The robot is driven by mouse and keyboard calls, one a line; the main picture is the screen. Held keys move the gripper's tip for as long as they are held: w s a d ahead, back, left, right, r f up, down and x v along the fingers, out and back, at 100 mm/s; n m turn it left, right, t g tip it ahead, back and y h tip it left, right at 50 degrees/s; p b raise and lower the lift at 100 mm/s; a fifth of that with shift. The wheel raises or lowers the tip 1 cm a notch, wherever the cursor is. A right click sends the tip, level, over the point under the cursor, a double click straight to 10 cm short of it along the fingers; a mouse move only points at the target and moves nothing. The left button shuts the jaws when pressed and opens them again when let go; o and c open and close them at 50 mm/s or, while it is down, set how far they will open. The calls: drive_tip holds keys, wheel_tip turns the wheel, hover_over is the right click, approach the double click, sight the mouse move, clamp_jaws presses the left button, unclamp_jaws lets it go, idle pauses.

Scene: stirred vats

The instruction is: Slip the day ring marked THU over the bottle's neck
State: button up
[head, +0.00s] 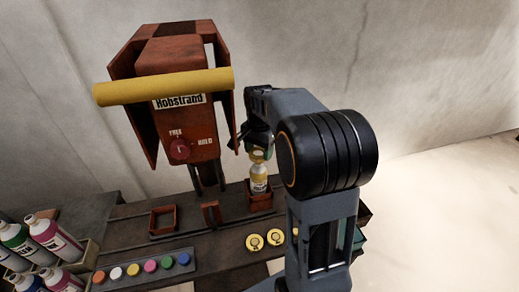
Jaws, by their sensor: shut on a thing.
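A small bottle (259,182) with a pale label stands upright in a reddish-brown square holder (260,197). My gripper (258,147) is directly above the bottle, pointing down, shut on a small yellow ring (257,155) at the bottle's top. The ring's marking cannot be read, and I cannot tell whether it is around the neck or just above it. Yellow day rings (255,242) and (275,238) lie on the front of the bench, their markings too small to read. My arm partly hides the area to their right.
An empty square holder (163,221) is left. Coloured caps (134,270) line the front; several bottles (45,240) stand far left.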

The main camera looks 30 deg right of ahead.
drive_tip(key=shift+f+b, duration=1.6)
drive_tip(key=shift+f, duration=0.8)
drive_tip(key=o, duration=0.9)
drive_tip(key=shift+o, duration=0.2)
drive_tip(key=shift+r, duration=0.1)
wheel_tip(320, 180, up, 14)
